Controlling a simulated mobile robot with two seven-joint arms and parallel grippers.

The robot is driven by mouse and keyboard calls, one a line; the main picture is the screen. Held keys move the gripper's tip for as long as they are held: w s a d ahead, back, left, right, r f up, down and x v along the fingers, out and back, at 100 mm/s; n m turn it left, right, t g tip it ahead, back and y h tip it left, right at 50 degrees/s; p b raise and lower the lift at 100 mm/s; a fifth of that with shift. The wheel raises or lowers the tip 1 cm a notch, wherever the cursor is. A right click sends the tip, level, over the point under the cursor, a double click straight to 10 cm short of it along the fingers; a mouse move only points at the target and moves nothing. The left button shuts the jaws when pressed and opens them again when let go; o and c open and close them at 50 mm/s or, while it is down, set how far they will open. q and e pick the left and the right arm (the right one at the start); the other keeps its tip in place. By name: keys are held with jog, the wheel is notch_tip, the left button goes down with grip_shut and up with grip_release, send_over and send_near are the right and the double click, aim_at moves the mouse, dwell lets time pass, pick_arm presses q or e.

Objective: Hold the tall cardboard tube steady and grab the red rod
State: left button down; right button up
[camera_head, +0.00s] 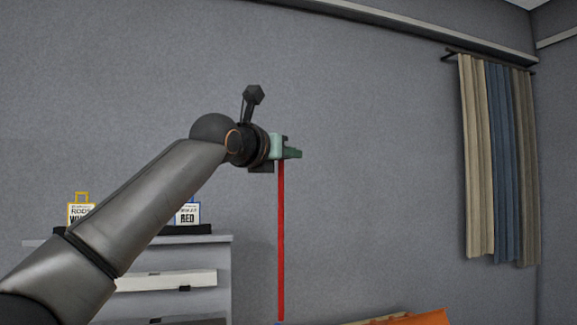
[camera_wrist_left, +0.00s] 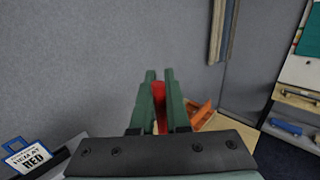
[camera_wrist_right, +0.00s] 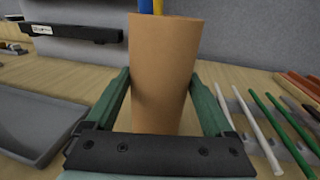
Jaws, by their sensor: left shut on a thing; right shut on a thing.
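The long red rod (camera_head: 281,240) hangs upright below my left gripper (camera_head: 290,153) in the head view. My left gripper is shut on the rod near its upper end; the red shows between the green fingers in the left wrist view (camera_wrist_left: 159,95). The rod's lower end runs to the bottom edge of the head view. The cardboard tube (camera_wrist_right: 163,70) stands between the fingers of my right gripper (camera_wrist_right: 165,95) in the right wrist view, and the gripper is shut on it. A blue rod and a yellow rod (camera_wrist_right: 158,6) stick up out of the tube.
A grey tray (camera_wrist_right: 35,125) lies left of the tube. White and green rods (camera_wrist_right: 268,120) lie to its right. A drawer unit (camera_head: 215,262) with labelled bags stands at the left in the head view.

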dwell(0.3)
jog(key=o, duration=1.1)
